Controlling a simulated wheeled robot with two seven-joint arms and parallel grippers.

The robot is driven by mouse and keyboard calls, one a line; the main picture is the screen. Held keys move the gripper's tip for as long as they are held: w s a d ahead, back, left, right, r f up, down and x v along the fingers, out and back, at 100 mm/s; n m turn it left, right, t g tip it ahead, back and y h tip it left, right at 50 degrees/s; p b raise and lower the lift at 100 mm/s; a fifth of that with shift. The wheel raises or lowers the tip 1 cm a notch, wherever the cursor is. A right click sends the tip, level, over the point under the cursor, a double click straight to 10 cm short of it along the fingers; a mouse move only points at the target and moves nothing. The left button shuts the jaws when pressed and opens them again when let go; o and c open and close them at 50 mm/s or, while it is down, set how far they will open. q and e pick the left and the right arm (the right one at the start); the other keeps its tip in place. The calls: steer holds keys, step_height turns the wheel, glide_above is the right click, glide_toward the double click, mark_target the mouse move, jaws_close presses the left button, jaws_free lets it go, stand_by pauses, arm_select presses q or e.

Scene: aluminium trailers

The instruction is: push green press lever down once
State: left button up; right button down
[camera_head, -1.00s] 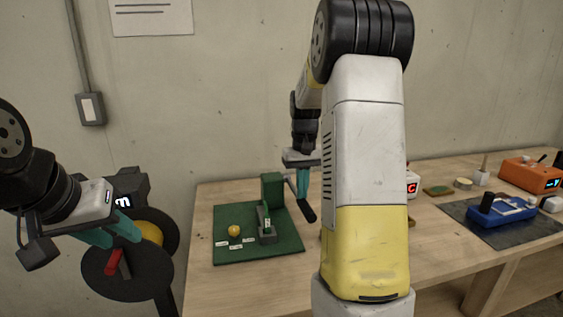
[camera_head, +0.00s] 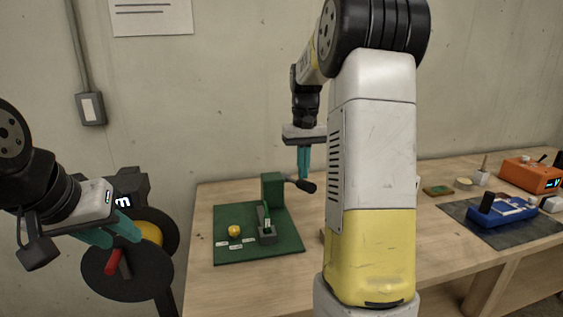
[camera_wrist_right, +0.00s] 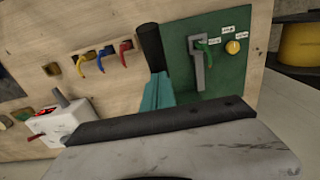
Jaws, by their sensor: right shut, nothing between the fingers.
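The green press (camera_head: 272,190) stands at the back of a dark green board on the table. Its lever (camera_head: 305,186) has a black handle that sticks out to the right, near level. In the right wrist view the black handle (camera_wrist_right: 151,45) shows just beyond the fingers. My right gripper (camera_head: 304,177) is shut and empty, pointing down just above the handle; I cannot tell if they touch. Its teal fingers show in the right wrist view (camera_wrist_right: 157,92).
The green board (camera_head: 225,250) also holds a yellow knob (camera_head: 234,231), a grey switch (camera_head: 267,235) and small white labels. An orange device (camera_head: 530,175) and a blue device (camera_head: 500,212) are at the right. Coloured hooks (camera_wrist_right: 103,55) and a white box (camera_wrist_right: 65,125) show in the wrist view.

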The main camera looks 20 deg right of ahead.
step_height(320, 180, up, 10)
stand_by(1.1)
steer(key=shift+d, duration=0.1)
